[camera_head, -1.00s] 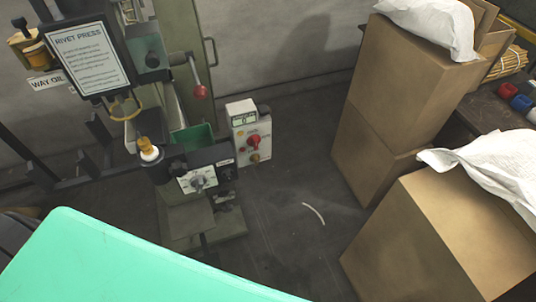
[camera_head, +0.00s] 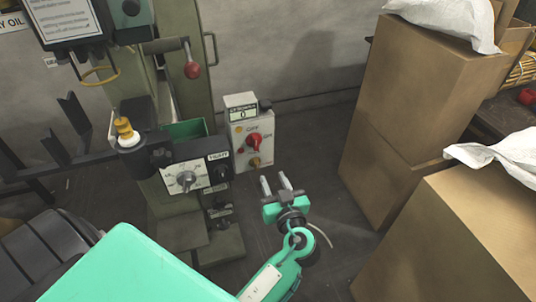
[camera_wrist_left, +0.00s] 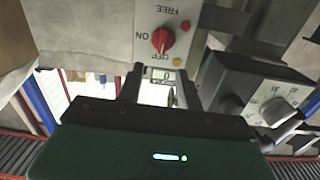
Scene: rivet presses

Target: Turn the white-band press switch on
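The press's white control box (camera_head: 239,155) carries a red rotary switch (camera_head: 254,140), a small counter display reading 0 and small lamps. In the left wrist view the red switch (camera_wrist_left: 163,41) appears upside down, with FREE, ON and OFF labels around it; which label it points to is not clear. My left gripper (camera_head: 274,181) is in front of the box, below and to the right of the switch in the head view, apart from it. Its two fingers are spread and nothing is between them. My right gripper is not in view.
The rivet press (camera_head: 170,230) stands left of the box, with a black panel and dial (camera_head: 186,179) and a red-knobbed lever (camera_head: 192,70). Tall cardboard boxes (camera_head: 410,100) stand at the right.

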